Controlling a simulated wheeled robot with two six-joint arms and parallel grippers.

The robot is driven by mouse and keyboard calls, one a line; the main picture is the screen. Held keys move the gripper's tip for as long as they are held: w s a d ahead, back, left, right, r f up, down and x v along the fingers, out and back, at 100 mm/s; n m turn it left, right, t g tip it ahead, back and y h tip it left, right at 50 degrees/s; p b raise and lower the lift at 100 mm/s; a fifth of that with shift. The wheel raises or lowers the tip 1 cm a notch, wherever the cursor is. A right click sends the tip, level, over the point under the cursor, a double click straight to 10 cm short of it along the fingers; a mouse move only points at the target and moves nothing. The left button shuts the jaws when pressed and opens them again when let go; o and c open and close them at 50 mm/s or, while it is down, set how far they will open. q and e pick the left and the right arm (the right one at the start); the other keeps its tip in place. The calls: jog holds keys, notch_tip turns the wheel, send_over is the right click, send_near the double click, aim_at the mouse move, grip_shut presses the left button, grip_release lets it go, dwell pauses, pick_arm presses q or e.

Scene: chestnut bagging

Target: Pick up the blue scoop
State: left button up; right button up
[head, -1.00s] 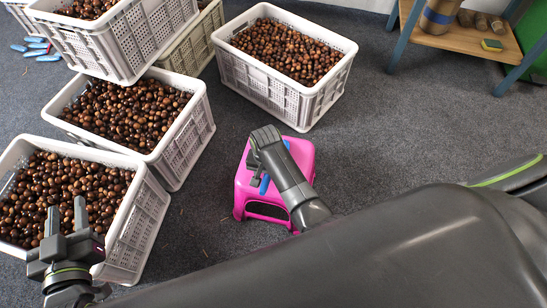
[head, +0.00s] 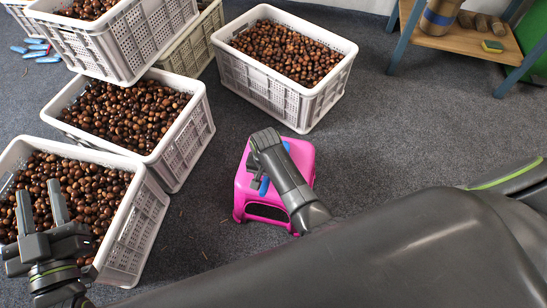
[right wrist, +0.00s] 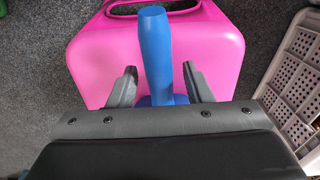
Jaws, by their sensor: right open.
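The blue scoop (head: 264,186) lies on the pink stool (head: 243,196), mostly hidden under my right arm in the head view. In the right wrist view the blue scoop (right wrist: 154,45) shows its handle between the two fingers of my right gripper (right wrist: 157,84). The fingers are open, with a gap on each side of the handle. My left gripper (head: 40,206) is open and empty, with its fingers over the chestnuts in the front left crate (head: 127,232).
More white crates of chestnuts stand at the left and at the back centre (head: 290,105). A wooden shelf (head: 450,38) stands at the top right. Blue items (head: 38,48) lie on the floor at the far left. The grey floor right of the stool is clear.

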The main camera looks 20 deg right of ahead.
jog(key=shift+f, duration=0.15)
dwell(0.3)
grip_shut()
